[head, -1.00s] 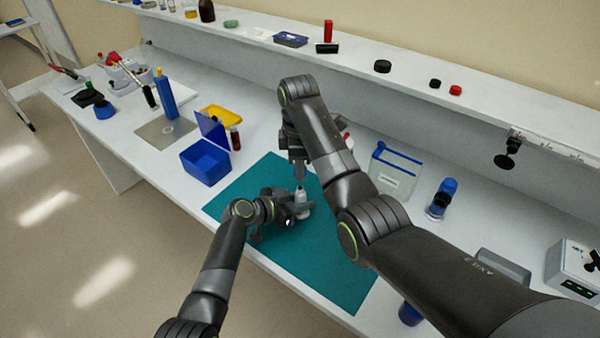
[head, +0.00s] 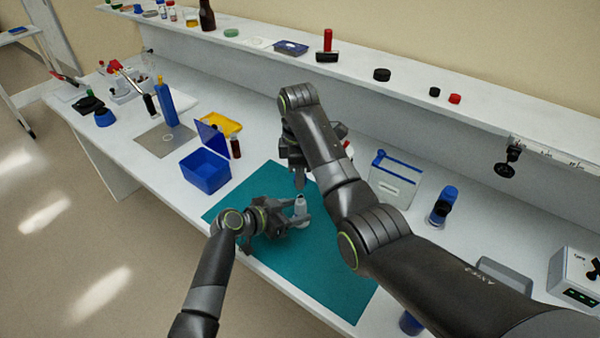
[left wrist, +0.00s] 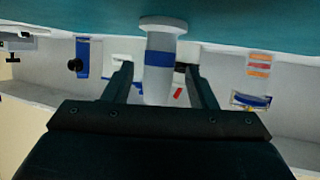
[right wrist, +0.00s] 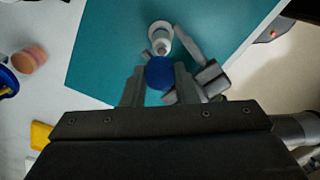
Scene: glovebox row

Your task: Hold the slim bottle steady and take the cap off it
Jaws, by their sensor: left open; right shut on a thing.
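The slim bottle (head: 300,206) stands upright on the teal mat (head: 330,268), pale with a blue band in the left wrist view (left wrist: 158,55). Its neck is bare in the right wrist view (right wrist: 161,45). My left gripper (head: 298,220) is open, its fingers on either side of the bottle with gaps; they also show in the left wrist view (left wrist: 160,72). My right gripper (right wrist: 160,75) is shut on the blue cap (right wrist: 159,72) and holds it above the bottle, apart from the neck. In the head view the cap is hidden.
A blue box (head: 205,172) stands left of the mat, with a dark red vial (head: 235,148) beside it. A clear blue-topped holder (head: 394,180) and a blue bottle (head: 443,203) stand to the right. The mat's front part is clear.

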